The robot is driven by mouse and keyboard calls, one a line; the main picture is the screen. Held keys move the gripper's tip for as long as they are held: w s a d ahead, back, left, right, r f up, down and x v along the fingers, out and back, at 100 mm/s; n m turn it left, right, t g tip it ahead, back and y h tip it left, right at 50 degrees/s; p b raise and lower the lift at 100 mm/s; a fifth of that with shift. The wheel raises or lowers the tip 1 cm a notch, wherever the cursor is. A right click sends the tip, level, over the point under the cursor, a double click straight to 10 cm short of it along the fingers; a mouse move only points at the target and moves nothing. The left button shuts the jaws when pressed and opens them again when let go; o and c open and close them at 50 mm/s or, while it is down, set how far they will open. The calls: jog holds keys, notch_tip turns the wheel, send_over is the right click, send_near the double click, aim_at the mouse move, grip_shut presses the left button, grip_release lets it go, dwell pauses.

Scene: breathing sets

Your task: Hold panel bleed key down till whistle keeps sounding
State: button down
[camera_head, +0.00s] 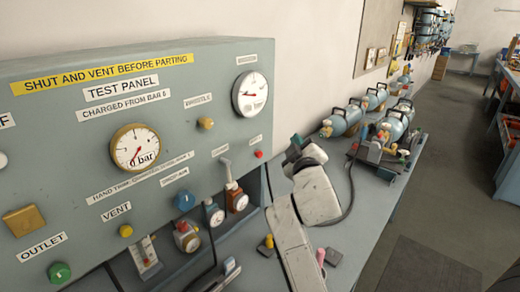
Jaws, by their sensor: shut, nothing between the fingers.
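The grey-green test panel (60,130) fills the left of the view. A small red button (258,154) sits at its lower right under a label too small to read; I cannot tell for sure that it is the bleed key. A brass knob (205,122) sits higher up, under a label that appears to read "WHISTLE". My gripper (291,152) is just right of the red button in the picture, beside the panel's right edge. It is small and seen partly from behind, shut and empty. I cannot tell any contact with the panel.
Gauges (136,147) and a green outlet knob (59,272) are on the panel. Several small fittings stand on the bench below, with a hose (348,195) behind my arm. Blue cylinders (342,120) lie on the bench beyond. Floor (420,200) is open at right.

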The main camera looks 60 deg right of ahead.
aim_at(259, 155)
notch_tip(259, 155, down, 10)
jog(key=b, duration=1)
jog(key=shift+w+d, duration=0.2)
jog(key=shift+d, duration=0.1)
jog(key=shift+w, duration=0.1)
jog(key=w+d+b, duration=0.2)
jog(key=w+b, duration=0.1)
jog(key=w, duration=0.5)
jog(key=shift+w, duration=0.2)
jog(key=shift+w, duration=0.1)
dwell(1.5)
jog(key=shift+w+d, duration=0.15)
jog(key=shift+w, duration=0.1)
jog(key=shift+w+b, duration=0.4)
jog(key=shift+w, duration=0.25)
dwell(2.6)
